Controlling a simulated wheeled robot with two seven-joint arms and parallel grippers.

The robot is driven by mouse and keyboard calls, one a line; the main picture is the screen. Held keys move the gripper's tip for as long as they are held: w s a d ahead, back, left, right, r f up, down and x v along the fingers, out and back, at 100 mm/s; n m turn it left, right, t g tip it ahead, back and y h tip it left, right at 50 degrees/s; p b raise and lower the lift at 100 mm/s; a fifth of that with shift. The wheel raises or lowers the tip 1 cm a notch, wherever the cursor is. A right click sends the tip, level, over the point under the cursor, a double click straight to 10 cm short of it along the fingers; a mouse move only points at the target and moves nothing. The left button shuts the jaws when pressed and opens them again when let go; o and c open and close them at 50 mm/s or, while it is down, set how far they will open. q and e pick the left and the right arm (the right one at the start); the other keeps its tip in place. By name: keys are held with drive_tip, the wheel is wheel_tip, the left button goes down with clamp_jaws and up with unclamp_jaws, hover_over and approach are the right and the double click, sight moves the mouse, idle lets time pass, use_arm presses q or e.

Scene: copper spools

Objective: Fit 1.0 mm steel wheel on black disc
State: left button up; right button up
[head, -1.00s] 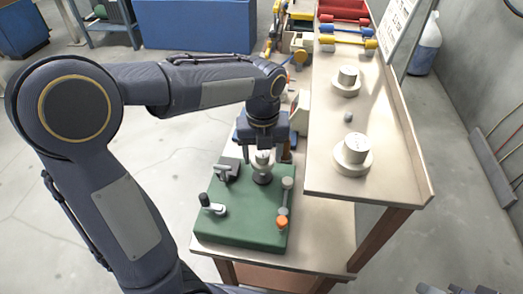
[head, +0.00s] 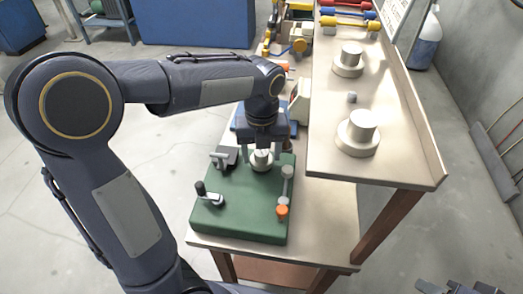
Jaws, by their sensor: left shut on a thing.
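My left gripper (head: 263,157) points down over the green base (head: 238,225) on the lower bench. It is shut on a small light metal wheel (head: 262,161), which shows between its fingers. The wheel is low over the back part of the green base, where the black disc is hidden under it. I cannot tell whether the wheel touches the disc. A dark part of my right gripper (head: 462,286) shows at the bottom right edge, cut off, so its jaws cannot be read.
The green base carries a black-knobbed lever (head: 207,195), a grey clamp block (head: 224,157) and an orange-ended rod (head: 282,211). The raised shelf (head: 325,172) to the right holds two stepped pale spools (head: 357,133) and a small grey piece (head: 351,97).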

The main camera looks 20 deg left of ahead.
use_arm(q)
drive_tip(key=shift+f, duration=0.3)
idle(0.4)
drive_tip(key=o, duration=1.1)
drive_tip(key=shift+o, duration=0.2)
wheel_tip(320, 180, up, 8)
drive_tip(key=shift+f, duration=0.1)
